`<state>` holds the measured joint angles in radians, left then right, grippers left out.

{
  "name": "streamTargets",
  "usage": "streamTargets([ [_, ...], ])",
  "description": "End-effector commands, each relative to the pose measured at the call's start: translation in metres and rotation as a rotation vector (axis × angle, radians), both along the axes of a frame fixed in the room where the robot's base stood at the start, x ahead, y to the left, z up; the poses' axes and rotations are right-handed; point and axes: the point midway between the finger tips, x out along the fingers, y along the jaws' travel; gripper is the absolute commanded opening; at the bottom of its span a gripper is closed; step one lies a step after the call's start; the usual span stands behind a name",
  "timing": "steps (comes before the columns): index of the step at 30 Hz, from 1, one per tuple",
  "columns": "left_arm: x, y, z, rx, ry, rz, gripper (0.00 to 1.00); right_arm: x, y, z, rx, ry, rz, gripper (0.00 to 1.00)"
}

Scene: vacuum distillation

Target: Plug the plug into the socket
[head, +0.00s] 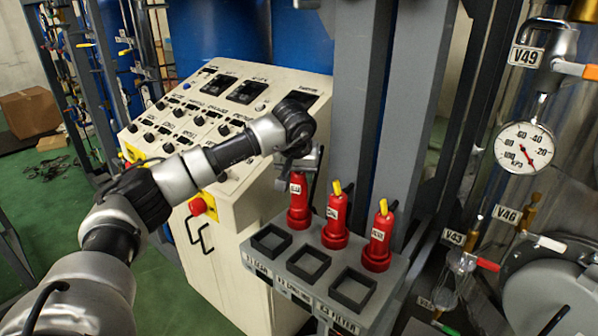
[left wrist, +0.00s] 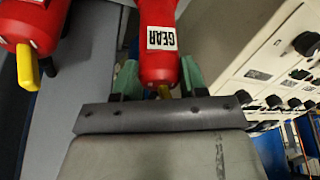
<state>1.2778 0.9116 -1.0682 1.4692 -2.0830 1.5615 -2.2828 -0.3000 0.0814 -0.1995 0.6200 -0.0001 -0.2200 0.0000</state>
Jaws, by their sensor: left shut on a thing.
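Three red plugs with yellow tops stand in a row at the back of a grey shelf (head: 247,252): the left plug (head: 299,205), the middle plug (head: 335,222) and the right plug (head: 379,243). My left gripper (head: 300,168) is shut around the top of the left plug, hiding its yellow end in the head view. In the left wrist view this plug, labelled GEAR (left wrist: 160,37), is upside down between green fingers. I cannot tell whether its base touches the shelf. Three square black frames, seemingly the sockets, lie in front: left (head: 254,246), middle (head: 290,269) and right (head: 334,293).
A cream control panel (head: 250,215) with knobs and a red stop button (head: 197,206) stands close left of the shelf. Grey posts (head: 361,100) rise behind the plugs. A pressure gauge (head: 523,148), valves and glass tubing crowd the right side.

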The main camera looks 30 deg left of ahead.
Motion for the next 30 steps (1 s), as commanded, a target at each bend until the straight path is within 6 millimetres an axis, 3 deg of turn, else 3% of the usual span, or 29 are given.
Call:
streamTargets([
  [21,0.0,0.0,-0.018,0.0,-0.002,0.0,0.0,0.0,0.001,-0.011,0.001,0.0,0.001,0.43],
  [22,0.0,0.0,-0.017,0.0,-0.002,0.0,0.45,0.0,0.001,-0.011,0.001,0.0,0.001,0.43],
  [27,0.0,0.0,-0.017,0.0,-0.001,0.0,0.71,0.0,0.002,-0.011,0.003,0.001,0.0,0.43],
  [30,0.0,0.0,-0.017,0.0,-0.001,0.0,0.72,0.0,0.002,-0.011,0.003,0.001,0.0,0.43],
])
